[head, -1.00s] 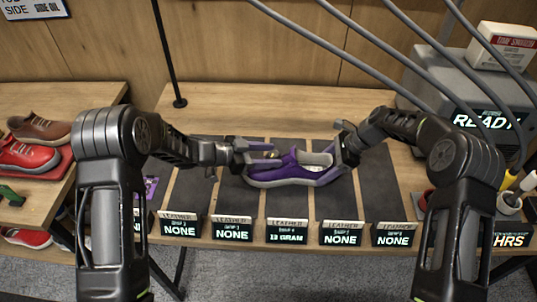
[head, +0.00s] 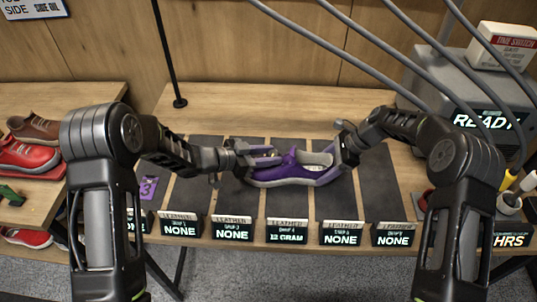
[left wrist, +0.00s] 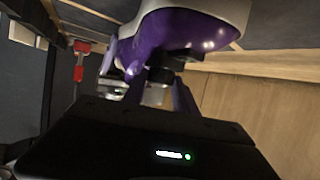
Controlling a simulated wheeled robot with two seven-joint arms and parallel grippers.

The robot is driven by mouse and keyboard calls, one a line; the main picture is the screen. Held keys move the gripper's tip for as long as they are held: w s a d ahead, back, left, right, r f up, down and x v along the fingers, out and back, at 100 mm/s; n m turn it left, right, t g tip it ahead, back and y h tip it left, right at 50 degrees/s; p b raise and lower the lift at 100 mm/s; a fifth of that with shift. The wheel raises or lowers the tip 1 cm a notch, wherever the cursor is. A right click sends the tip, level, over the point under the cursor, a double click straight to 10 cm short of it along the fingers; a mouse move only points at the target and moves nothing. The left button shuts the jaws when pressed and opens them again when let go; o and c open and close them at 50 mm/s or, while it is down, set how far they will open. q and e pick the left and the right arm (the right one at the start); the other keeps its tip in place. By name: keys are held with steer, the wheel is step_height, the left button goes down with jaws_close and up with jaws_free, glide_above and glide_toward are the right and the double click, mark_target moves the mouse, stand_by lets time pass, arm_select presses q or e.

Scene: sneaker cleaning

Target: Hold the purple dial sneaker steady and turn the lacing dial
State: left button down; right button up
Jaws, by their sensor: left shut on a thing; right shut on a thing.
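The purple dial sneaker (head: 282,181), with a pale sole, stands on a dark mat strip, its toe left. My left gripper (head: 272,156) reaches over the toe to the front of the tongue. It is shut on what looks like the lacing dial, which the fingers mostly hide. My right gripper (head: 344,152) is shut on the sneaker's heel end. In the left wrist view the purple upper (left wrist: 180,30) hangs upside down beyond my left gripper (left wrist: 155,80); metal parts show between the fingers, and the dial is not clearly visible there.
Small displays line the front edge; the middle one (head: 287,232) reads 12 GRAM. A grey machine (head: 462,100) reading READY stands at the right. Red and brown shoes (head: 28,150) lie at the left. Mat strips beside the sneaker are bare.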

arm_select(q)
steer(key=shift+s+d+n+t+y, duration=0.15)
steer(key=shift+n+t+y, duration=1.15)
steer(key=shift+n+t, duration=0.35)
steer(key=c, duration=1)
jaws_free()
steer(key=shift+o, duration=0.2)
steer(key=shift+s, duration=0.1)
steer(key=v, duration=1.2)
steer(key=shift+r, duration=0.1)
